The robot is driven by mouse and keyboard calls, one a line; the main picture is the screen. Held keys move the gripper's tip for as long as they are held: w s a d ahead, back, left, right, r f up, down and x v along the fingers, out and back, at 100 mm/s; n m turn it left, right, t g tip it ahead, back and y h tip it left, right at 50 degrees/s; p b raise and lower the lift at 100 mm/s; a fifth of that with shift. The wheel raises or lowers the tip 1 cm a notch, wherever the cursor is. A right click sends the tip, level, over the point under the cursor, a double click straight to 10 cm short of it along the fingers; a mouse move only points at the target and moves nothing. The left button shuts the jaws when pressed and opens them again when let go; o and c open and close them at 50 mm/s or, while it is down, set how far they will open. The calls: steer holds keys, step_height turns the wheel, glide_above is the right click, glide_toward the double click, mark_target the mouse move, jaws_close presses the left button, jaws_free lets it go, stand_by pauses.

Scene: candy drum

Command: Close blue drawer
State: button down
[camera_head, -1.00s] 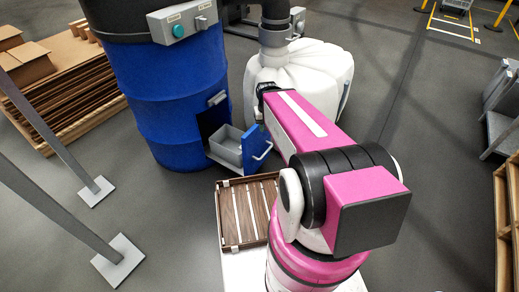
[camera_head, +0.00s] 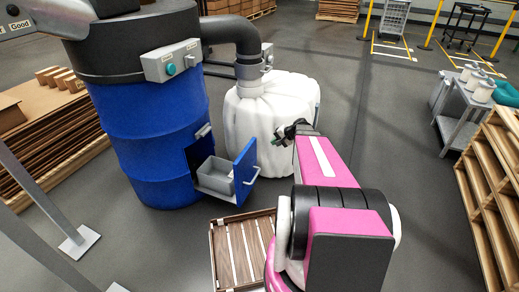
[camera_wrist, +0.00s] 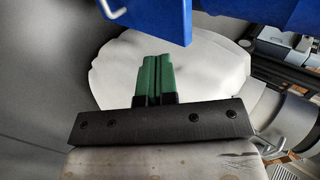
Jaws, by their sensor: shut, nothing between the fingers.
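The blue drawer (camera_head: 244,172) is pulled out from the lower front of the blue drum (camera_head: 150,140). Its blue front panel with a pale handle stands apart from the opening, and a grey bin (camera_head: 217,172) sits behind the panel. My gripper (camera_head: 283,138) is to the right of and slightly above the drawer front, in front of the white sack, apart from the handle. In the wrist view my gripper (camera_wrist: 154,72) has its green fingers together with nothing between them. The blue drawer panel (camera_wrist: 157,14) with its handle shows above the fingertips.
A bulging white sack (camera_head: 262,120) stands right of the drum under a grey pipe (camera_head: 232,32). A slatted brown tray (camera_head: 214,245) is in front of the drawer. Cardboard stacks lie left, with wooden pallets (camera_head: 497,205) at right.

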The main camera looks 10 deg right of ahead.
mark_target(251, 148)
steer(key=x, duration=0.4)
steer(key=r+x, duration=0.1)
steer(key=x, duration=0.3)
steer(key=a+x, duration=0.1)
steer(key=x, duration=0.3)
steer(key=shift+w+d+r, duration=0.1)
steer(key=shift+w+r, duration=0.1)
steer(key=shift+w, duration=0.2)
steer(key=shift+w+a, duration=0.3)
steer(key=shift+a, duration=0.2)
steer(key=w+a, duration=0.7)
steer(key=a, duration=0.3)
steer(key=w+a, duration=0.7)
steer(key=a, duration=0.2)
steer(key=shift+w+a, duration=0.25)
steer(key=shift+a, duration=0.15)
steer(key=shift+s, duration=0.1)
